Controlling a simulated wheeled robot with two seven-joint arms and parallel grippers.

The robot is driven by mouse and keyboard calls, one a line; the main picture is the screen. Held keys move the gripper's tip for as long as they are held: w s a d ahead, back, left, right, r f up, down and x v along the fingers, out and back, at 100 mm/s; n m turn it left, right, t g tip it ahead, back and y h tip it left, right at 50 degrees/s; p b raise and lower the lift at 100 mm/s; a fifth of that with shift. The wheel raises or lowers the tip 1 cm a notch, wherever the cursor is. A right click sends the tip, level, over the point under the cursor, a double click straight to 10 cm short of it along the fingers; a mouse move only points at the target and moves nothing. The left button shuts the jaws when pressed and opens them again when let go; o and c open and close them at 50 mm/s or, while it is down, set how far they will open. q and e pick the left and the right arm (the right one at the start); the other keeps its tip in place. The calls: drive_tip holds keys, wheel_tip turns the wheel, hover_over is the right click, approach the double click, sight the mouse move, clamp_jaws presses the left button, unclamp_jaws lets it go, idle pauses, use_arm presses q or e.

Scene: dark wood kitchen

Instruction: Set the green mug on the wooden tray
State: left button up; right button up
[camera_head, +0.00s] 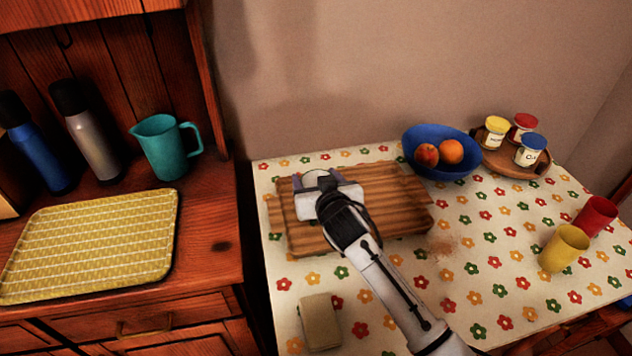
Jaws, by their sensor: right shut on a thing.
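The wooden tray (405,205) is a brown slatted rectangle on the flowered tablecloth. My right gripper (318,181) is over its back left part, its arm coming in from the bottom. It is shut on a pale rounded thing (318,176), mostly hidden by the gripper body. I cannot tell from its colour whether this is the green mug, nor whether it touches the tray. No other green mug shows; a teal jug (165,150) stands on the cabinet at left. My left gripper is not in view.
A blue bowl with fruit (441,170) stands right behind the tray, beside a round board (508,164) holding jars. Yellow (564,248) and red (596,216) cups are at right. A beige block (320,322) lies in front. The tray's right part is clear.

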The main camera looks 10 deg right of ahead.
drive_tip(key=shift+f, duration=0.2)
drive_tip(key=shift+f, duration=0.1)
drive_tip(key=shift+f, duration=0.15)
drive_tip(key=o, duration=1.3)
drive_tip(key=shift+r, duration=0.3)
drive_tip(key=p+v, duration=0.1)
drive_tip(key=v, duration=1.1)
drive_tip(key=shift+f, duration=0.15)
